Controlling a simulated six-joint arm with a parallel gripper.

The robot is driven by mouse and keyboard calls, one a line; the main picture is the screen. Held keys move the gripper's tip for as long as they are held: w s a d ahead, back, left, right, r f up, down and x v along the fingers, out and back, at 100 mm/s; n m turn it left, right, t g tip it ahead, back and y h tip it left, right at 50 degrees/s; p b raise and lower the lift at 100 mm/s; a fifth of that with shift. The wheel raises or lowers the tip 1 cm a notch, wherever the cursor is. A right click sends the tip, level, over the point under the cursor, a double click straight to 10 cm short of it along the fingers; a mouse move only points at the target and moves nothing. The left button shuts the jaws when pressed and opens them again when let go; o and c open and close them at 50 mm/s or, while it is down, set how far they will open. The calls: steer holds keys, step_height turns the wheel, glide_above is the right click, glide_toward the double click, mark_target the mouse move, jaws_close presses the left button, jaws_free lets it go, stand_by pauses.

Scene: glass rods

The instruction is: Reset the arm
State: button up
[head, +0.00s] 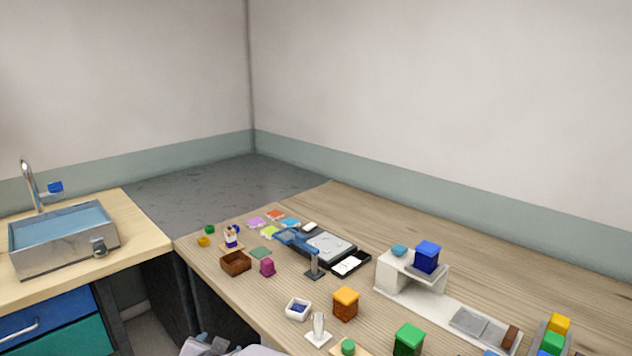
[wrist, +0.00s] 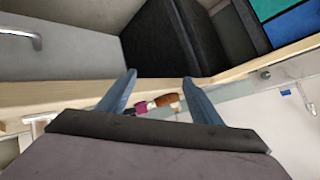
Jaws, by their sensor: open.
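My gripper (wrist: 158,77) shows in the wrist view as two blue-grey fingers spread apart, with nothing held between them. Beyond the fingers are the pale wood edge of a counter and a dark space under it. A grey part of my arm shows at the bottom edge of the head view, in front of the wooden table (head: 205,245). The gripper's fingers cannot be made out in the head view.
The table holds a brown box (head: 236,262), an orange block (head: 345,303), a green block (head: 408,339), a white stand (head: 392,277) with a blue block (head: 427,256), and several small items. A metal sink (head: 62,240) stands on the left counter. The table's back right is clear.

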steer(key=s+f+n+g+y, duration=0.1)
steer(key=s+f+n+g, duration=0.25)
steer(key=s+f, duration=0.45)
steer(key=s+f+n+g+y, duration=0.1)
steer(key=s+f+n+g, duration=0.3)
steer(key=s, duration=0.7)
steer(key=s+d+g+h+p, duration=0.15)
steer(key=s+d+g, duration=0.25)
steer(key=s+d, duration=0.4)
steer(key=s+d+r+n+g+h+p, duration=0.1)
steer(key=s+d+r+h, duration=0.15)
steer(key=d, duration=0.55)
steer(key=s+d+r+g+h+p, duration=0.15)
steer(key=d+r, duration=0.25)
steer(key=d, duration=0.4)
steer(key=w+d+r+m+t+p, duration=0.1)
steer(key=d+r+m+p, duration=0.1)
steer(key=d+r, duration=0.4)
steer(key=w+d+r+m+t+y+p, duration=0.1)
steer(key=w+d+r+m+t+p, duration=0.1)
steer(key=d+r, duration=0.3)
steer(key=shift+d+r+m+p, duration=0.4)
steer(key=shift+d+m+p, duration=0.3)
steer(key=shift+d, duration=0.55)
